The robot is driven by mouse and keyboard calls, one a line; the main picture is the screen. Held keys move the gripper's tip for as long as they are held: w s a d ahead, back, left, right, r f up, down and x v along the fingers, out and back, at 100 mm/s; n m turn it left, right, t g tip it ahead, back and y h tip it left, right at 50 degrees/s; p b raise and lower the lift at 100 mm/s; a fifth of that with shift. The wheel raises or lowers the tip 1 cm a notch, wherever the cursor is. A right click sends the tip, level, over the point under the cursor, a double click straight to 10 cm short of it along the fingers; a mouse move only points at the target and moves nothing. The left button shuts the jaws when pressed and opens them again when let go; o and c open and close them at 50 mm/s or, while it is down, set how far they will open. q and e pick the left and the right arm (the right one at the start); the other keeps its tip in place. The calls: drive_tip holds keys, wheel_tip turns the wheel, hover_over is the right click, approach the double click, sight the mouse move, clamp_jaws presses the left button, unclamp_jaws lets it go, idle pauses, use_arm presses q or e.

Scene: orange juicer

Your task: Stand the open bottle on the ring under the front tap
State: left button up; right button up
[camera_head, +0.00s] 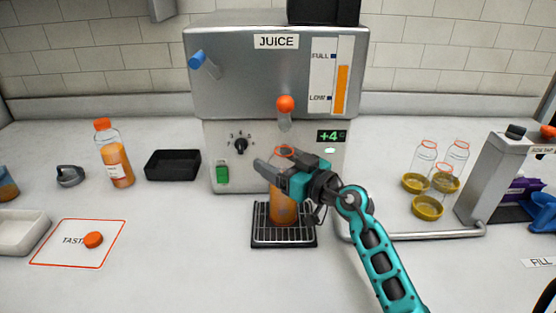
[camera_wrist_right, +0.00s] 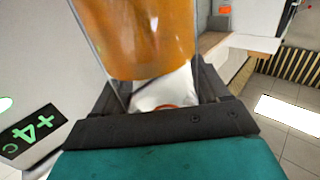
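The open bottle (camera_head: 283,208) is upright under the front tap (camera_head: 285,110) with its orange-red rimmed mouth uncapped. It holds orange juice, which also shows large in the right wrist view (camera_wrist_right: 150,40). My right gripper (camera_head: 276,172) is around the upper part of the bottle, with a dark finger on each side. The bottle's foot is over the middle of the black drip grid (camera_head: 262,237); I cannot tell whether it touches. The ring under the tap is not distinguishable, hidden by the bottle. My left gripper is out of view.
The steel juice machine (camera_head: 225,100) stands behind, with a blue-handled tap (camera_head: 205,64) at upper left. A capped bottle (camera_head: 115,160) and black tray (camera_head: 172,165) are left. An orange cap (camera_head: 93,240) lies on the taste card (camera_head: 60,252). Empty bottles (camera_head: 424,160) stand right.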

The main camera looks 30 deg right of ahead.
drive_tip(key=o, duration=0.4)
drive_tip(key=shift+r, duration=0.1)
drive_tip(key=p+v, duration=0.1)
drive_tip(key=v, duration=1.1)
